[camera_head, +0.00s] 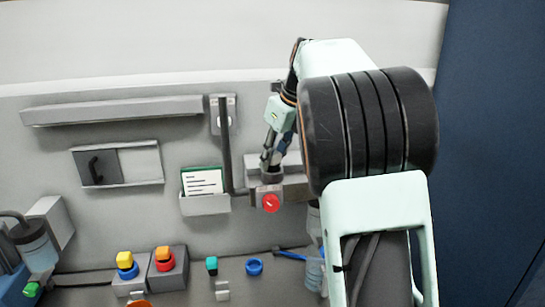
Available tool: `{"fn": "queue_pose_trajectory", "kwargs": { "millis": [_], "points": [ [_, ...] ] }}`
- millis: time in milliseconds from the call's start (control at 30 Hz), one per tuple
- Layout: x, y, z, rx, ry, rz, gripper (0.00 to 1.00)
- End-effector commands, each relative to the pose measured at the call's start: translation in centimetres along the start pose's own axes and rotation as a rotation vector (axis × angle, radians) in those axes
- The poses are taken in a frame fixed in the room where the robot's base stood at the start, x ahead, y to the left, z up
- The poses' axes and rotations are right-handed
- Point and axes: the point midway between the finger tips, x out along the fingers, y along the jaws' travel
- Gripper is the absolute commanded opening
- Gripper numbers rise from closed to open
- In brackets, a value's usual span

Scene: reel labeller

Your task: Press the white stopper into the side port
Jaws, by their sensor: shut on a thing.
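My gripper (270,164) points down at the small grey block with a red round button (271,203) on its front. Its fingers are close together, just above a dark round piece (272,175) at the top of that block. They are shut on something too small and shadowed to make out. I cannot pick out the white stopper or the side port. My arm covers the area to the right of the block.
A dark vertical bar (226,145) stands close left of my gripper. A card holder (206,204) with a green-edged card is further left. Yellow (125,259) and orange (163,254) knobs, a teal piece (211,265) and a blue ring (254,267) are below.

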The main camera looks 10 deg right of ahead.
Motion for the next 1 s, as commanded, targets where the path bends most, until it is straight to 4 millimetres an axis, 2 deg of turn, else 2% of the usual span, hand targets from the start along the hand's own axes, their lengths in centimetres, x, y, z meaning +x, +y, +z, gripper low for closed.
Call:
{"fn": "queue_pose_trajectory", "kwargs": {
  "millis": [33, 267, 300, 467, 833, 1000],
  "points": [
    [0.7, 0.1, -0.6, 0.002, 0.018, 0.009, 0.01],
    [0.8, 0.1, -0.7, 0.002, 0.021, 0.010, 0.01],
    [0.8, 0.1, -0.7, 0.002, 0.022, 0.010, 0.28],
    [0.9, 0.1, -0.7, 0.002, 0.023, 0.010, 0.45],
    [0.5, 0.1, -0.7, 0.004, 0.020, 0.008, 0.45],
    [-1.6, 0.0, -0.4, 0.002, 0.012, 0.004, 0.45]
  ]
}}
